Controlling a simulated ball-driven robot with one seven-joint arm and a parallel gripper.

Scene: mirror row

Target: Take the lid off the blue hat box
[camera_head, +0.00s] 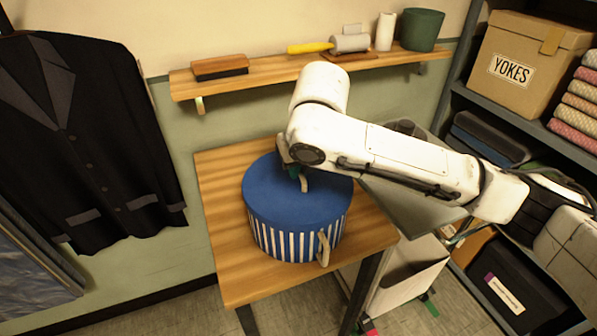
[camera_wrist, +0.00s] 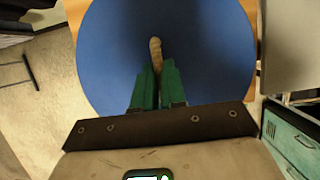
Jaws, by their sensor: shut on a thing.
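The blue hat box (camera_head: 287,239) stands on a wooden table, with blue and white stripes round its side and a cream loop handle at the front right. Its plain blue lid (camera_head: 322,203) sits on top and looks level on the box. A cream handle (camera_wrist: 154,46) stands up from the lid's middle. My gripper (camera_wrist: 155,73) is above the lid, its green fingers shut on the lid's handle. In the head view my arm hides part of the lid's back.
The wooden table (camera_head: 222,235) has bare room left and in front of the box. A wall shelf (camera_head: 270,74) with a brush, a roller and a green pot is behind. A dark jacket (camera_head: 90,140) hangs at left. Shelving with a YOKES box (camera_head: 520,62) stands at right.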

